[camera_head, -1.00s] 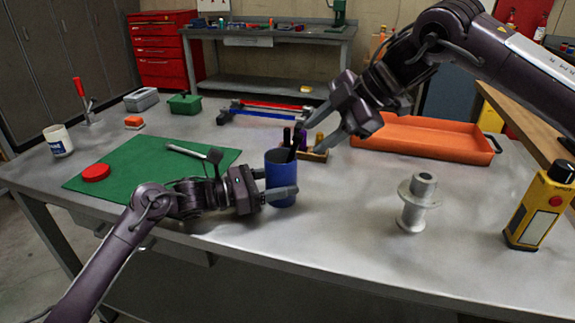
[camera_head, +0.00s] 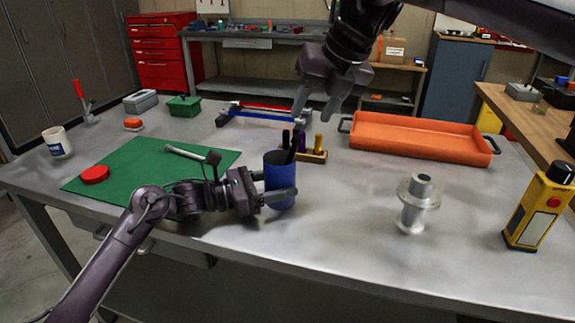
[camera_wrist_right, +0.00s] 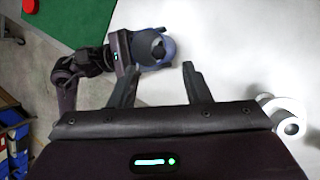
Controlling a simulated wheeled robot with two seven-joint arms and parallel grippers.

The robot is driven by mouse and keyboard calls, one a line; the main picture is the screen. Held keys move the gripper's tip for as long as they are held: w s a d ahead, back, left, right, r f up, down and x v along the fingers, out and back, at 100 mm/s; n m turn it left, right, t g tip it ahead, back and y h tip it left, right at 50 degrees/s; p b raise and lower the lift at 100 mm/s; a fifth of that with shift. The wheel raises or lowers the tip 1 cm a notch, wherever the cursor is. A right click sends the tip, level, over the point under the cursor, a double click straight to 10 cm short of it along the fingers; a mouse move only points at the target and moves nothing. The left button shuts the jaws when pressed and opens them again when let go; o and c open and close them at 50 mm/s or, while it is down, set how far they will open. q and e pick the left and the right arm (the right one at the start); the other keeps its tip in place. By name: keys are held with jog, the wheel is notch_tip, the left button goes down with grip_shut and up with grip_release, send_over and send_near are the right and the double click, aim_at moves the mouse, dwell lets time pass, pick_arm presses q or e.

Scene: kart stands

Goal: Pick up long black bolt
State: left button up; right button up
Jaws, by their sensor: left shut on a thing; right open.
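A blue cup (camera_head: 280,183) stands near the front middle of the table, with dark rods (camera_head: 287,139) sticking up from it. One may be the long black bolt; I cannot tell the rods apart. My left gripper (camera_head: 274,193) is shut on the cup from the left. My right gripper (camera_head: 316,116) is open and empty, fingers pointing down, above and slightly right of the cup in the picture. In the right wrist view, the right gripper's fingers (camera_wrist_right: 160,68) are apart, and the cup (camera_wrist_right: 167,50) lies beyond them with dark contents.
An orange tray (camera_head: 420,153) lies behind to the right. A metal spool (camera_head: 413,215) and a yellow control box (camera_head: 535,212) stand at the right. A hammer (camera_head: 185,152) lies on the green mat (camera_head: 130,172).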

aim_at(298, 137)
jog(key=x, duration=0.9)
grip_shut()
